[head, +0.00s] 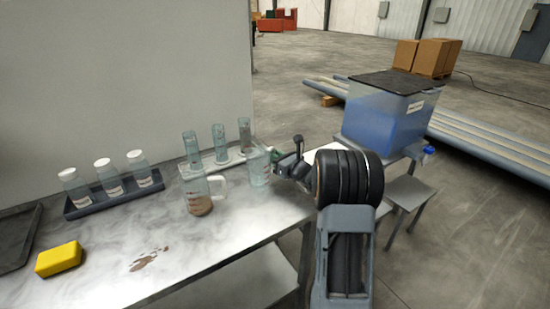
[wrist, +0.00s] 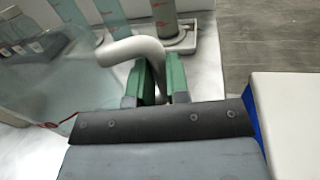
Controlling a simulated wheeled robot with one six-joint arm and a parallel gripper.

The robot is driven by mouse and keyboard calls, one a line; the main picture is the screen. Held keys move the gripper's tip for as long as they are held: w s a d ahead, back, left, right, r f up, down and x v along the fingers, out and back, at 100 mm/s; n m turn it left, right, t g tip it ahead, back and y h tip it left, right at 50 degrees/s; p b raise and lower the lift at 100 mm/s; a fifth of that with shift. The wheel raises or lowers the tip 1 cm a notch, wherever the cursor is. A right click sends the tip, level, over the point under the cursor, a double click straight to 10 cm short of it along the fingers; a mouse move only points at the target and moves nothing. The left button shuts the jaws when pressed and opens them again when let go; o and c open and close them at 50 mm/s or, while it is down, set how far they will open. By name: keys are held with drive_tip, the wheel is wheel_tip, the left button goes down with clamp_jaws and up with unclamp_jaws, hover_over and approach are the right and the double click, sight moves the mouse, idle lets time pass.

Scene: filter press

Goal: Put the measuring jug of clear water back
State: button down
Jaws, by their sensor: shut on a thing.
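The clear measuring jug (head: 259,170) is at the right end of the bench, upright or nearly so. My gripper (head: 277,158) comes from the right and is shut on its handle. In the wrist view the green fingers (wrist: 162,84) are on either side of the pale curved handle (wrist: 130,48), with the jug's clear wall (wrist: 50,90) at the left. I cannot tell whether its base touches the bench. A second clear jug (head: 196,187) with brown matter at its bottom stands just left of it.
The bench (head: 95,280) has a brown spill (head: 146,261) and a yellow sponge (head: 59,258). A dark tray (head: 118,200) holds three capped bottles. Three glass cylinders (head: 219,144) stand behind the jugs. A blue-filled tank (head: 378,117) stands right of the bench.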

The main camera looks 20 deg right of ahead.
drive_tip(key=shift+f, duration=0.1)
drive_tip(key=c, duration=1.1)
unclamp_jaws()
